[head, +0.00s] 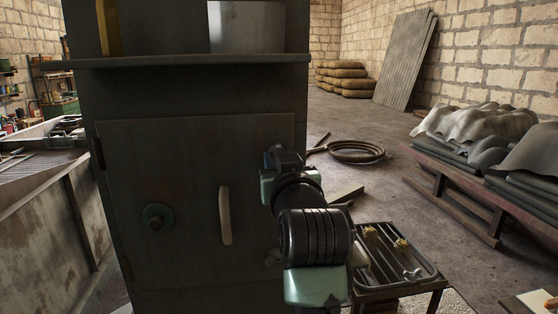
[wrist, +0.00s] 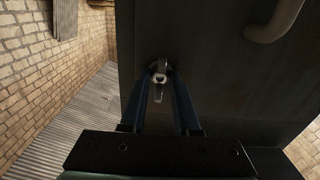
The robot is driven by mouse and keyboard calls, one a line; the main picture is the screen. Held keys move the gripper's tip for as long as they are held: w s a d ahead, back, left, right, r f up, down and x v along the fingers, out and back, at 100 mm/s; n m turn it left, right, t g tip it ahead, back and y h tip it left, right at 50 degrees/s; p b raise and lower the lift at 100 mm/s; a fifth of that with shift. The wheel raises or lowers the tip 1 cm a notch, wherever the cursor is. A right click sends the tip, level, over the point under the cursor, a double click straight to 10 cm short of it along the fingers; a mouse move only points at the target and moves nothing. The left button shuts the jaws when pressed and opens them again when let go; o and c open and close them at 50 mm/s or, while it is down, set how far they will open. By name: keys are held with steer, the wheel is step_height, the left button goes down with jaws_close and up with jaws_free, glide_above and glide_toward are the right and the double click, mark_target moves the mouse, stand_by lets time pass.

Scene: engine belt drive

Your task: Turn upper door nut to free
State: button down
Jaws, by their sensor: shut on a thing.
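The dark cabinet door (head: 180,215) is closed, with a pale vertical handle (head: 225,214) and a round knob (head: 157,217). The upper door nut (wrist: 160,78) is a small metal piece near the door's edge in the wrist view. My gripper (wrist: 161,73) is shut on it, one finger on each side. A narrow metal part hangs between the fingers below the nut. In the head view my arm covers the nut and my fingertips at the door's upper right edge. A small light piece, probably a lower nut (head: 272,257), shows beside my arm lower on that edge.
A dark tray (head: 432,275) with small brass and metal parts stands on a low stand right of the cabinet. A coiled hose (head: 355,151) lies on the floor behind. A covered bench (head: 455,180) stands at the right. Floor between them is mostly clear.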

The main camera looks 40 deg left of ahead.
steer(key=c, duration=0.6)
jaws_free()
steer(key=shift+c, duration=0.2)
steer(key=b+v, duration=0.3)
steer(key=v, duration=1)
steer(key=shift+b, duration=0.3)
steer(key=s+d+r+m+t+h, duration=0.3)
steer(key=d+r+m+t+h, duration=0.2)
steer(key=d, duration=0.7)
steer(key=s+d+r+m+t+h, duration=0.2)
steer(key=d+r+m+t+h, duration=0.3)
steer(key=d, duration=0.8)
step_height(320, 180, up, 6)
steer(key=t+h, duration=0.3)
steer(key=t, duration=0.2)
steer(key=shift+s+d+t+h, duration=0.3)
steer(key=shift+s+t+h, duration=0.1)
